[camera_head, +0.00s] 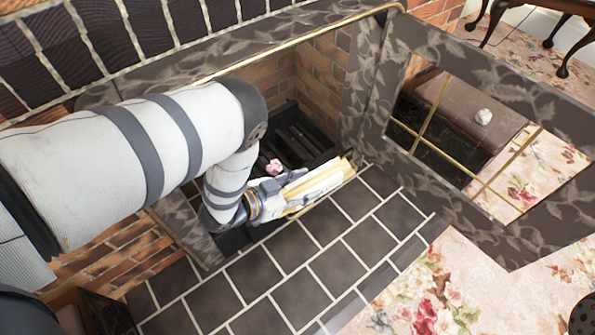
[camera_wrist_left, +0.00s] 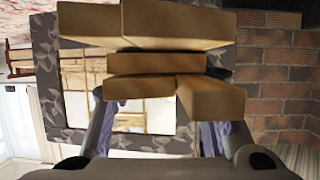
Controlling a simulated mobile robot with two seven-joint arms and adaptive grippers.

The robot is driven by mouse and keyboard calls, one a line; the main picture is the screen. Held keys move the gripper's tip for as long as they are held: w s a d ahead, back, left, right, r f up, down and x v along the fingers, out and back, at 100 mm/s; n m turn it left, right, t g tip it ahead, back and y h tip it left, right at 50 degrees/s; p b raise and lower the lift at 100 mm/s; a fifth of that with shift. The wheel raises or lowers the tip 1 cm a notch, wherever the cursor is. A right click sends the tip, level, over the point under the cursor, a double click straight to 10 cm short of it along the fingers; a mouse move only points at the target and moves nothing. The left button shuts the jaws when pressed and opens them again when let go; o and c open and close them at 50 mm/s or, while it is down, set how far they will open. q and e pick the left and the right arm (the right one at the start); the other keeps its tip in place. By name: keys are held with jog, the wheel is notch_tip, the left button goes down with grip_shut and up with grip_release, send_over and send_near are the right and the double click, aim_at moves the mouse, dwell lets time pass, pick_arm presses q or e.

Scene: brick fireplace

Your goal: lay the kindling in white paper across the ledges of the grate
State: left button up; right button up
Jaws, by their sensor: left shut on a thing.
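The kindling (camera_head: 325,186) is a bundle of pale wooden sticks with white wrapping. My left gripper (camera_head: 284,189) is shut on it, and the bundle points out to the right, at the front of the fireplace opening. In the left wrist view, the square stick ends (camera_wrist_left: 165,62) fill the top middle, between my left fingers (camera_wrist_left: 160,122). The black grate (camera_head: 300,140) sits inside the brick firebox, behind the bundle. My arm and the bundle hide part of the grate, and its ledges are hard to make out. My right gripper is in neither view.
A small pink thing (camera_head: 274,166) shows by the grate. A dark patterned framed panel (camera_head: 480,75) with brass bars stands right of the opening. A brown box (camera_head: 450,108) with a white lump (camera_head: 483,117) shows through it. The tiled hearth (camera_head: 330,250) is clear.

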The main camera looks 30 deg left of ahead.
pick_arm(q)
jog(key=f, duration=0.2)
jog(key=f+b, duration=0.1)
jog(key=shift+w+d+f+n+y, duration=0.1)
jog(key=shift+w+d+n+y, duration=0.1)
jog(key=shift+d+n+y, duration=0.1)
jog(key=w+a+f+b, duration=0.2)
jog(key=w+a+b, duration=0.2)
jog(key=a, duration=0.5)
jog(key=w+a+f+b, duration=0.3)
jog(key=a+b, duration=0.4)
jog(key=a, duration=0.2)
jog(key=shift+w+a+f+b, duration=0.3)
jog(key=shift+w, duration=0.1)
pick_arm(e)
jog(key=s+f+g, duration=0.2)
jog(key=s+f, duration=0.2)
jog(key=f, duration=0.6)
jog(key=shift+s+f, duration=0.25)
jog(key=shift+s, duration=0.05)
pick_arm(q)
jog(key=shift+f+b, duration=0.35)
jog(key=shift+f, duration=0.25)
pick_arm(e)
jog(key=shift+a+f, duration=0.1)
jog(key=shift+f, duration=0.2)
pick_arm(q)
jog(key=o, duration=1.4)
jog(key=shift+r, duration=0.1)
